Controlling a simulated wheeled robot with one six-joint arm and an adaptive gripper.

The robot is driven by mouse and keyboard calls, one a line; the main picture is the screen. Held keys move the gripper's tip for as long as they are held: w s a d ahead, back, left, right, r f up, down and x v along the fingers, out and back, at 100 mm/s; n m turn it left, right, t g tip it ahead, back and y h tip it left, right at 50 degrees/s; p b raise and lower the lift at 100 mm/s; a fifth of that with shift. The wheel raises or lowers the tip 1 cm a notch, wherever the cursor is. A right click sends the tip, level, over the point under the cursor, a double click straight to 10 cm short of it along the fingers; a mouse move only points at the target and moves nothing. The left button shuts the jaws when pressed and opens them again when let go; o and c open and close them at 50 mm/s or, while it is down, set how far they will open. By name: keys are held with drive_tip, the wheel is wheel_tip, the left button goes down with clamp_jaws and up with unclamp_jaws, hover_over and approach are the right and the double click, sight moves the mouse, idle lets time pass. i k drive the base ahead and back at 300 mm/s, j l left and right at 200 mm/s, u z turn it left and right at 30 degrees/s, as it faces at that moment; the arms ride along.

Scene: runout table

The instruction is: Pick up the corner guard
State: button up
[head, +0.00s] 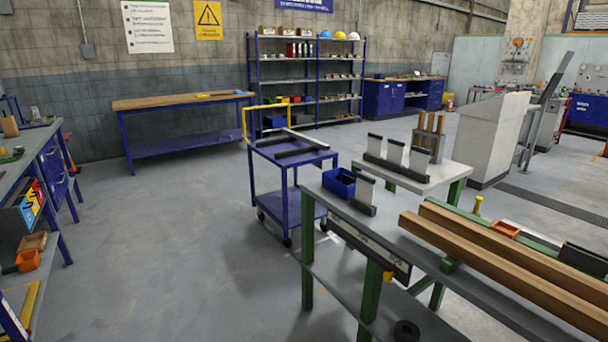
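I cannot tell for certain which thing is the corner guard. A long angled piece, light grey and dark (306,139), lies on top of the blue cart (272,150) in the middle of the head view. It could be the guard, but it is small here. My gripper is not in view, so its state and its distance from these things do not show.
A grey table with green legs (367,294) stands at the front right. It carries brown beams (500,260), a blue bin (339,182) and an upright light plate on a black foot (364,193). A wooden-topped bench (180,102) stands behind. The floor (170,240) at left centre is clear.

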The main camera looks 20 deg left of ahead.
sight(347, 180)
drive_tip(key=i+j, duration=0.25)
drive_tip(key=j, duration=0.2)
drive_tip(key=i+j+u, duration=0.1)
drive_tip(key=i+j, duration=0.15)
drive_tip(key=j, duration=0.25)
drive_tip(key=i+j, duration=0.3)
drive_tip(key=i+j+u, duration=0.2)
drive_tip(key=i+j, duration=1.05)
drive_tip(key=i, duration=0.15)
